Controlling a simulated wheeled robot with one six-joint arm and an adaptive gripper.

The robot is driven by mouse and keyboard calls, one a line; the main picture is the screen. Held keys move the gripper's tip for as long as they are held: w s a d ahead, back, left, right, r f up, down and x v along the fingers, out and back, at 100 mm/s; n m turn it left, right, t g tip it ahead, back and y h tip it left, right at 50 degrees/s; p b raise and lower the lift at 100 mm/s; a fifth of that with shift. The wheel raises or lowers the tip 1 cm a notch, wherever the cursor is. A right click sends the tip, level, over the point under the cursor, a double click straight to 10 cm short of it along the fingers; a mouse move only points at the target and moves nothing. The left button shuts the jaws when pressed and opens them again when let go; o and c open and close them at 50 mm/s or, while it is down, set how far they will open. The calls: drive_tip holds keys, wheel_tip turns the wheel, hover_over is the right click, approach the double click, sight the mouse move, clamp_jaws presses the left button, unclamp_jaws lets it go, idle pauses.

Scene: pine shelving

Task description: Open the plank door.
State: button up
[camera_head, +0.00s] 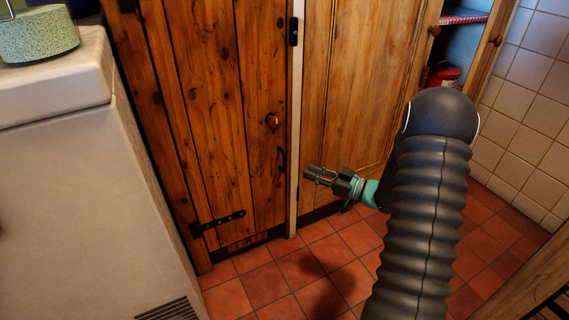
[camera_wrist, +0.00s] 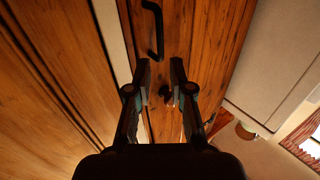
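The plank door (camera_head: 225,110) of knotty orange-brown boards stands at the left of the head view and looks closed. It has a round knob (camera_head: 272,121), a black pull handle (camera_head: 281,160) below it near the right edge, and a black strap hinge (camera_head: 217,222) low on the left. My gripper (camera_head: 309,173) is to the right of the handle, fingers pointing left. In the wrist view the plank door (camera_wrist: 190,40) lies ahead, with the black handle (camera_wrist: 155,30) above my open, empty fingers (camera_wrist: 162,75). A small dark knob-like shape (camera_wrist: 167,95) shows between them.
A paler wooden door (camera_head: 345,90) stands right of the white post (camera_head: 294,120). An open cupboard with a red tin (camera_head: 444,76) is behind my arm. A white unit (camera_head: 70,150) is at the left. Red floor tiles (camera_head: 265,285) are clear in front.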

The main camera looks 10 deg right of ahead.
sight(284, 170)
drive_tip(key=x, duration=1)
drive_tip(key=shift+d, duration=0.1)
clamp_jaws()
